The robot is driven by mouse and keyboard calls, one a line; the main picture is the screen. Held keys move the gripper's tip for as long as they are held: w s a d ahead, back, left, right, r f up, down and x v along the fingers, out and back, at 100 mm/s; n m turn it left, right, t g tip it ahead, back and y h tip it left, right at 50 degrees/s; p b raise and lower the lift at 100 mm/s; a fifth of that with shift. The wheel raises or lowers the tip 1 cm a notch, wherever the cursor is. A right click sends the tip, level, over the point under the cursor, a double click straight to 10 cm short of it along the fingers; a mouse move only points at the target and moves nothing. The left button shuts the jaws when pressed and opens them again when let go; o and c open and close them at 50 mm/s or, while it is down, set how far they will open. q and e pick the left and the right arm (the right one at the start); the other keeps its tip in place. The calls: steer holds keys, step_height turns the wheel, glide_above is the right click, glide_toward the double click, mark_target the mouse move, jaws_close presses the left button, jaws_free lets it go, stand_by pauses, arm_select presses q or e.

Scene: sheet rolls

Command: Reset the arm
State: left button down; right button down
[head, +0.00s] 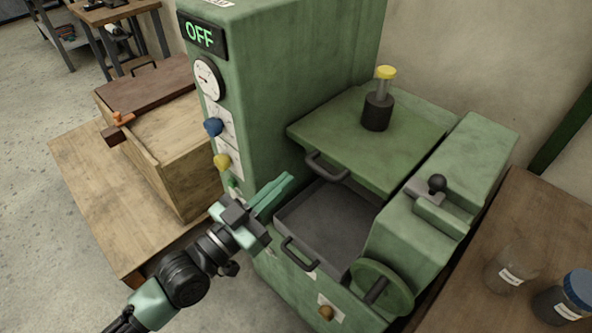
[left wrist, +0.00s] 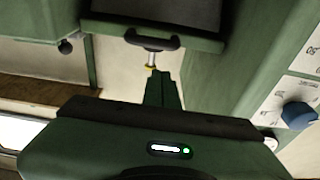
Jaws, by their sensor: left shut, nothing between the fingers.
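My left gripper (head: 273,196) is shut and empty. It hangs in front of the green machine (head: 270,75), by the left edge of its open tray bay, apart from the handles. In the left wrist view its closed fingers (left wrist: 163,92) point toward a black handle (left wrist: 152,40). My left arm comes in from the lower left of the head view. My right gripper is in neither view.
The machine's display (head: 202,36) reads OFF. A dark tray (head: 325,225) with a black handle sits below the green lid plate (head: 400,140). A handwheel (head: 382,290) is at the front right. A wooden box (head: 160,140) stands on the left table; jars (head: 508,268) stand right.

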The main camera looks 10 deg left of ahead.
arm_select(q)
steer(key=w+a+f+n+g+y, duration=0.1)
steer(key=a+f+y, duration=0.3)
steer(key=f, duration=0.9)
steer(key=a+f+n+g+y, duration=0.25)
steer(key=a+f, duration=0.35)
steer(key=f, duration=0.7)
steer(key=s+a+f+g+y+p, duration=0.1)
steer(key=s+a+f+y, duration=0.15)
steer(key=f, duration=0.55)
steer(key=s+a+f+g+y, duration=0.1)
steer(key=s+a+f+g, duration=0.2)
steer(key=f, duration=0.6)
steer(key=s+a+f+n+g+y, duration=0.1)
steer(key=s+f+g, duration=0.2)
steer(key=s+f, duration=1.1)
steer(key=s+d+f+g, duration=0.1)
steer(key=s+f+g, duration=0.1)
steer(key=s, duration=0.7)
steer(key=s+d+f+g+p, duration=0.1)
steer(key=s+f+g, duration=0.1)
steer(key=s, duration=0.8)
steer(key=shift+s+f+g+y, duration=0.25)
steer(key=shift+f+g+y, duration=0.15)
steer(key=shift+f, duration=0.35)
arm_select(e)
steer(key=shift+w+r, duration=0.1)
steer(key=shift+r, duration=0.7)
